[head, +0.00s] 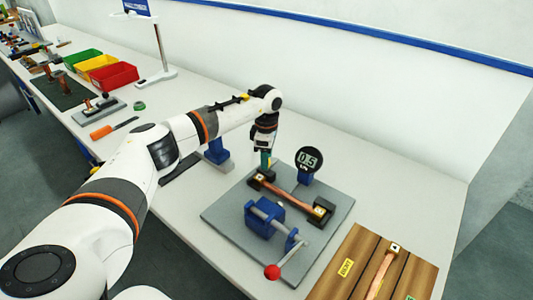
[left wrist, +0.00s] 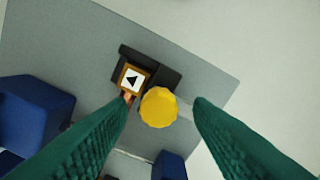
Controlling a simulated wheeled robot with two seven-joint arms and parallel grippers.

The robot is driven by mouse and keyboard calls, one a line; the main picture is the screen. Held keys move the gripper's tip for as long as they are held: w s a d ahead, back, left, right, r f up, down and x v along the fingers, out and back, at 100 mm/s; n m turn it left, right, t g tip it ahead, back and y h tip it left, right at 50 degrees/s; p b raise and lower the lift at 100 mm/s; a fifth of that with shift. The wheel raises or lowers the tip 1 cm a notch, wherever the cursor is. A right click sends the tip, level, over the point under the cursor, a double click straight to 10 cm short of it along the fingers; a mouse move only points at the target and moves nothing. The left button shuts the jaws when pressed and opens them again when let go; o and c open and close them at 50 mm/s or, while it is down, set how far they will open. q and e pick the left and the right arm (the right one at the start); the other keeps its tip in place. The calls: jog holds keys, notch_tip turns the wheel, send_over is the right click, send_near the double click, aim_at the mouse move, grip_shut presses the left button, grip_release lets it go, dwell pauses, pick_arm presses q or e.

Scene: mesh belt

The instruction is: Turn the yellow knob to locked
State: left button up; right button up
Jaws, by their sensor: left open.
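The yellow knob (left wrist: 159,107) is a round faceted cap seen from above in the left wrist view. It sits close beside a dark block with a square black-and-white arrow marker (left wrist: 133,79). My left gripper (left wrist: 165,112) is open, with its two green fingers on either side of the knob and visible gaps to it. I cannot tell whether the fingertips are down at the knob's height. In the head view my left gripper (head: 266,162) points down at the back of the grey plate (head: 228,212), and the knob cannot be made out there. My right gripper is out of view.
A copper bar (head: 290,193) lies across the plate. A gauge reading 0.5 (head: 308,160) stands behind it, a blue vise (head: 262,217) with a red-tipped handle (head: 272,271) in front. A wooden board (head: 340,281) lies at right; coloured bins (head: 114,76) stand far left.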

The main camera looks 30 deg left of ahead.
pick_arm(q)
jog(key=shift+s+f, duration=0.1)
jog(key=shift+f, duration=0.2)
jog(key=c, duration=1)
